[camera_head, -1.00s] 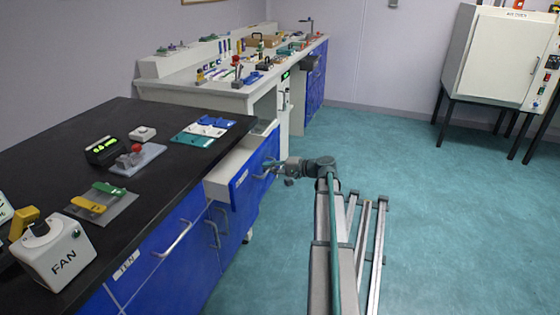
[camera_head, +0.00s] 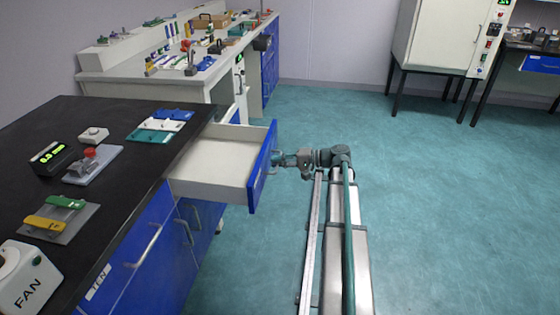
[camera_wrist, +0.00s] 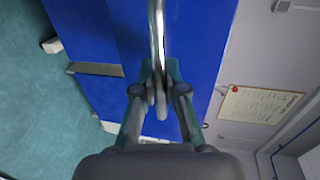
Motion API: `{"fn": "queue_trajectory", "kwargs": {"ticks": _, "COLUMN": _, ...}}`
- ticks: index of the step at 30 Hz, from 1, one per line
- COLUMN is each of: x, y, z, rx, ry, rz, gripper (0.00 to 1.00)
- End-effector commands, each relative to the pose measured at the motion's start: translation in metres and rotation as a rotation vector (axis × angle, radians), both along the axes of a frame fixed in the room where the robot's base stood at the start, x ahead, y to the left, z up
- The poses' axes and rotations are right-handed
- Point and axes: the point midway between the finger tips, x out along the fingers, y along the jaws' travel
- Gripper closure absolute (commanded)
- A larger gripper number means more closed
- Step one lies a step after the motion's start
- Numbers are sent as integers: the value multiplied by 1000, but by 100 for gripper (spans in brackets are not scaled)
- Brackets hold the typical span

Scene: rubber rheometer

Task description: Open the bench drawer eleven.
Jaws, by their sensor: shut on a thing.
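The bench drawer (camera_head: 212,164) stands pulled out from the black-topped bench, with its pale, empty inside showing and its blue front (camera_head: 262,168) facing my arm. The number on its front cannot be read here. My gripper (camera_head: 275,161) is at the drawer front, shut on the drawer's handle. In the wrist view the metal handle (camera_wrist: 157,50) runs between the fingers of my gripper (camera_wrist: 158,95), with the blue front behind it.
The drawer marked TEN (camera_head: 137,255) is closed, nearer along the bench. The black benchtop (camera_head: 105,190) carries a FAN box (camera_head: 27,283) and small devices. A white cabinet on legs (camera_head: 440,40) stands far right. The teal floor right of my arm is clear.

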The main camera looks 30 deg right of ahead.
Motion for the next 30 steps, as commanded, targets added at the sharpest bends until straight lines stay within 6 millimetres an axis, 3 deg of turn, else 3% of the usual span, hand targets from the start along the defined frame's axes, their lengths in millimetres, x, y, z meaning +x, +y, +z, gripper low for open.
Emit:
{"fn": "queue_trajectory", "kwargs": {"ticks": 3, "x": 0, "y": 0, "z": 0, "rx": 0, "ry": 0, "rz": 1, "gripper": 100}}
{"fn": "queue_trajectory", "kwargs": {"ticks": 4, "x": 0, "y": 0, "z": 0, "rx": 0, "ry": 0, "rz": 1, "gripper": 86}}
{"fn": "queue_trajectory", "kwargs": {"ticks": 8, "x": 0, "y": 0, "z": 0, "rx": 0, "ry": 0, "rz": 1, "gripper": 64}}
{"fn": "queue_trajectory", "kwargs": {"ticks": 9, "x": 0, "y": 0, "z": 0, "rx": 0, "ry": 0, "rz": 1, "gripper": 63}}
{"fn": "queue_trajectory", "kwargs": {"ticks": 20, "x": -2, "y": -3, "z": 1, "rx": 0, "ry": 0, "rz": -1, "gripper": 63}}
{"fn": "queue_trajectory", "kwargs": {"ticks": 30, "x": -34, "y": -42, "z": 11, "rx": 0, "ry": 0, "rz": -3, "gripper": 63}}
